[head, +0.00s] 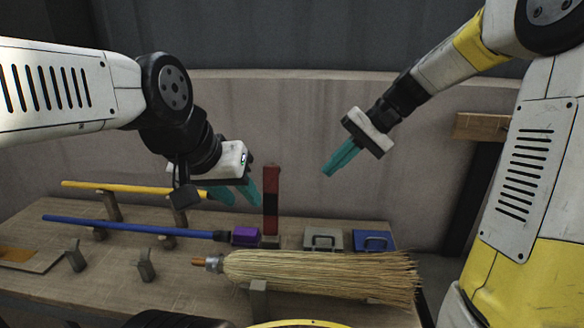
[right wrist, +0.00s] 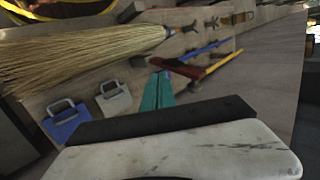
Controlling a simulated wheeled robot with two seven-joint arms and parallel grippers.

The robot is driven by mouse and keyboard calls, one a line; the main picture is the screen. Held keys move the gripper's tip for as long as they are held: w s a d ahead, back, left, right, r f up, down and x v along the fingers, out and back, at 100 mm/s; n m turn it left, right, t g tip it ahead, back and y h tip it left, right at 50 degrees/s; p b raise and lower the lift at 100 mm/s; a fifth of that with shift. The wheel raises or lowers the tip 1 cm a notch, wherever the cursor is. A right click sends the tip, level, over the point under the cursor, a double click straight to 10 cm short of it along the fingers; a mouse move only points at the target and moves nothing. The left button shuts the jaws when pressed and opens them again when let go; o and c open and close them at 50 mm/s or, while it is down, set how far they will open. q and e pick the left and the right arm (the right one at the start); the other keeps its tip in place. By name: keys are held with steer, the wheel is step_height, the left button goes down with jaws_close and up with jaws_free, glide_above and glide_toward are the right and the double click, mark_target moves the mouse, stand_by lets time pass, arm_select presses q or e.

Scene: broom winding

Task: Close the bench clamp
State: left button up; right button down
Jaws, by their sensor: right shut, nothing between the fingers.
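The bench clamp shows as a red upright lever (head: 271,195) with a dark band, standing at the back of the bench. In the right wrist view the red part (right wrist: 178,68) lies beyond my fingertips. My left gripper (head: 238,197) is open just left of the lever. One finger is close to the lever; I cannot tell whether it touches. My right gripper (head: 328,172) is shut and empty, above and to the right of the lever. Its teal fingers also show in the right wrist view (right wrist: 157,88). The clamp's jaws are not clearly visible.
A straw broom head (head: 330,275) lies along the front of the bench (head: 110,285). A blue pole (head: 130,227) with a purple block (head: 245,236) and a yellow pole (head: 130,188) rest on supports. Grey (head: 323,239) and blue (head: 373,241) handled blocks sit right of the clamp.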

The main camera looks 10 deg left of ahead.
steer(key=w+a+f+g+y, duration=0.1)
steer(key=w+f+y, duration=0.35)
steer(key=w, duration=0.35)
steer(key=w+a+f+g+y, duration=0.2)
steer(key=w+f+y, duration=0.3)
steer(key=w, duration=0.4)
steer(key=s+a+r, duration=0.2)
steer(key=s+a, duration=0.4)
steer(key=a, duration=0.3)
steer(key=shift+a+m, duration=0.3)
steer(key=shift+m, duration=0.1)
steer(key=shift+s+r+y, duration=0.15)
steer(key=shift+y, duration=0.1)
